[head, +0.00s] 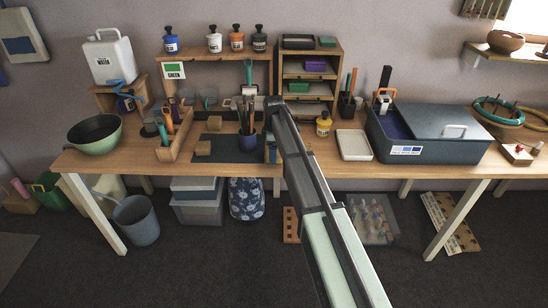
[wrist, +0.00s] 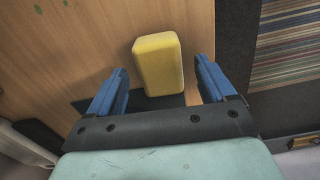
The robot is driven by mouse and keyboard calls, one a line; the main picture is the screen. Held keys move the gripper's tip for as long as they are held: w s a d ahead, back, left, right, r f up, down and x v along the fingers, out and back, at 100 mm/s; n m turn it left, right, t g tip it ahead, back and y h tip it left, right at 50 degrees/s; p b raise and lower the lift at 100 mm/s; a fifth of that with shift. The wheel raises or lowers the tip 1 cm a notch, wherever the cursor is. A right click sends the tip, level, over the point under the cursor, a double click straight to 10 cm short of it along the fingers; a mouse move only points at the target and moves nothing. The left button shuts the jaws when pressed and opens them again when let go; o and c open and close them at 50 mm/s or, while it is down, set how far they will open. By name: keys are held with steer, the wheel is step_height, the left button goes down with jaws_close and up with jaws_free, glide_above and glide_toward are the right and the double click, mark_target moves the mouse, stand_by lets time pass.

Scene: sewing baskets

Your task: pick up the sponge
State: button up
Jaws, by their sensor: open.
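The sponge (wrist: 158,60) is a yellow block with rounded edges. In the wrist view it lies on the wooden table top, between and slightly beyond the tips of my gripper (wrist: 161,66). The two blue fingers are spread wide, one on each side of the sponge, with a visible gap on both sides. Nothing is held. The near end of the sponge is close to a dark patch by the gripper's palm. In the head view my arm crosses the middle of the bench, and I cannot clearly make out the sponge there.
In the head view, a dark cup of tools (head: 248,142) and a wooden block (head: 203,149) stand left of my arm. A wooden shelf unit (head: 309,68) stands behind. A white tray (head: 354,145) and a large dark box (head: 428,130) are to the right.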

steer(key=shift+f, duration=0.8)
steer(key=shift+c, duration=0.5)
steer(key=c, duration=0.9)
steer(key=shift+c, duration=0.2)
step_height(320, 180, up, 10)
